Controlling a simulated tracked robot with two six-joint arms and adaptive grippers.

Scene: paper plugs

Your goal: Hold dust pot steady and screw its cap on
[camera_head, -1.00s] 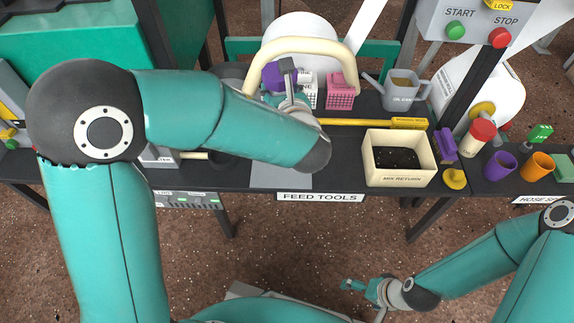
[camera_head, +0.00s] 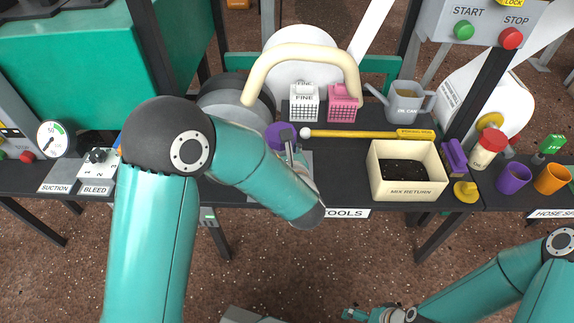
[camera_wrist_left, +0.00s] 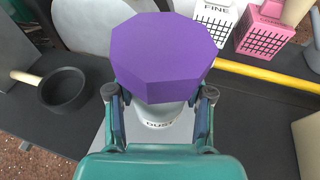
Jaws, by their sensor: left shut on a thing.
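The purple eight-sided cap (camera_wrist_left: 163,55) is between the fingers of my left gripper (camera_wrist_left: 160,105) in the left wrist view. The pale dust pot (camera_wrist_left: 158,115), with its "DUST" label, shows directly under it, mostly hidden by the cap. I cannot tell whether cap and pot touch. My right gripper (camera_head: 352,313) is low in front of the bench, apart from the pot, too small to tell if open.
Behind stand white (camera_head: 305,102) and pink (camera_head: 343,102) baskets and a grey oil can (camera_head: 402,100). A yellow rod (camera_head: 360,135) lies right of the cap. The cream mix return box (camera_head: 406,187) and a red-capped oil pot (camera_head: 490,148) stand farther right.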

